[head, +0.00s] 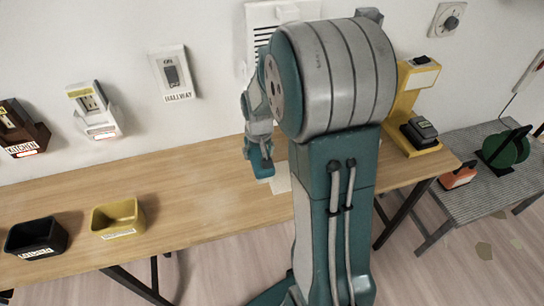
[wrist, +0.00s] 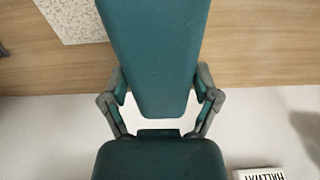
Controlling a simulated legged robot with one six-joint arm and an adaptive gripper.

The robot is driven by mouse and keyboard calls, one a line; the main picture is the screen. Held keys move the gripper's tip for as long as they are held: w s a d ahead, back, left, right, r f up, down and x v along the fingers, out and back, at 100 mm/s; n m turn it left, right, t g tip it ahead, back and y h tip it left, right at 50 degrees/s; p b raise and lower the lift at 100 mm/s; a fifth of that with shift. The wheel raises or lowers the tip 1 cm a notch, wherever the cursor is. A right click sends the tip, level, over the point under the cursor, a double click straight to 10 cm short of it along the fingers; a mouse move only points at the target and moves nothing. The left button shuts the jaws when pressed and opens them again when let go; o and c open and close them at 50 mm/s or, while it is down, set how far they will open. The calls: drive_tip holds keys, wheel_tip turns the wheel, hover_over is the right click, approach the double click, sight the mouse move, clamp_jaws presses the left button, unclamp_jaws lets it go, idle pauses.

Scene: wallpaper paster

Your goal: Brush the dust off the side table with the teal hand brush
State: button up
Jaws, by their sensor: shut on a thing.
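My gripper (head: 257,145) is over the back of the long wooden table, left of my large arm link. In the wrist view my gripper (wrist: 160,100) has a finger on each side of a teal piece, which I take to be the teal hand brush (wrist: 155,50). The jaws are shut on it. In the head view the teal brush (head: 262,165) shows small below the gripper; its bristles are not clear. A low table with a grey striped top (head: 462,190) stands at the right and may be the side table. I cannot make out dust on it.
The wooden table (head: 180,185) carries a black bin (head: 36,236), a yellow bin (head: 118,217) and a pale speckled sheet (head: 281,178). A yellow device (head: 405,105) stands at its right end. An orange block (head: 459,177) and a green roll (head: 505,150) sit on the striped table.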

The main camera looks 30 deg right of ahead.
drive_tip(key=shift+w+a, duration=0.1)
drive_tip(key=shift+a, duration=0.15)
drive_tip(key=shift+f, duration=0.15)
drive_tip(key=f, duration=0.4)
drive_tip(key=shift+d+f, duration=0.1)
drive_tip(key=shift+d, duration=0.15)
drive_tip(key=shift+a+f, duration=0.1)
drive_tip(key=shift+f, duration=0.95)
